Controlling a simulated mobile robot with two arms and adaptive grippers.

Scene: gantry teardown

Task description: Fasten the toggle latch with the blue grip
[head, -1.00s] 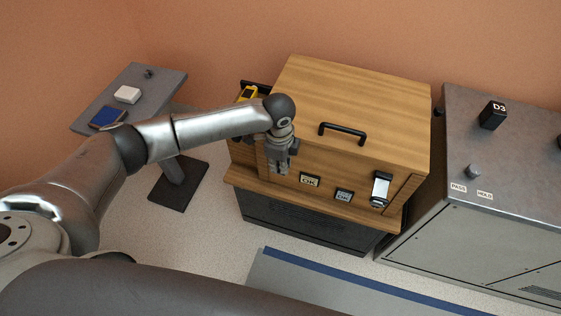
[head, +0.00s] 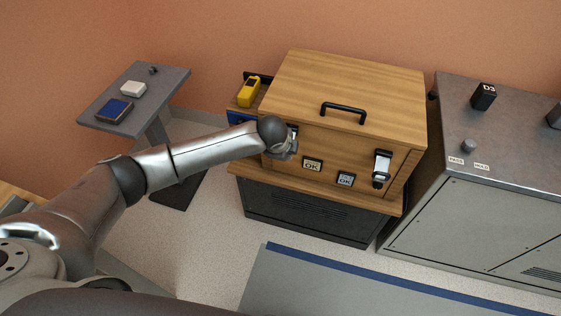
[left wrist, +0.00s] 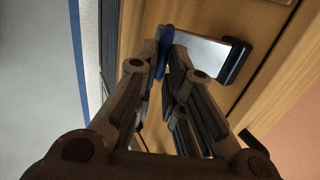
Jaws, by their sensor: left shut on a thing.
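The toggle latch shows in the left wrist view as a bright metal lever (left wrist: 210,50) with a black end piece, on a wooden face. Its blue grip (left wrist: 165,48) sits between the fingertips of my left gripper (left wrist: 164,62), which is shut on it. In the head view my left gripper (head: 290,148) is at the left part of the wooden case's front (head: 335,160), and the wrist and fingers hide this latch. I cannot tell whether the lever lies flush. My right gripper is not in view.
A second latch (head: 382,168) is at the right of the front, with two OK labels (head: 312,164) between. A black handle (head: 343,112) stands on the lid. A yellow tool (head: 248,91) lies left of the case.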

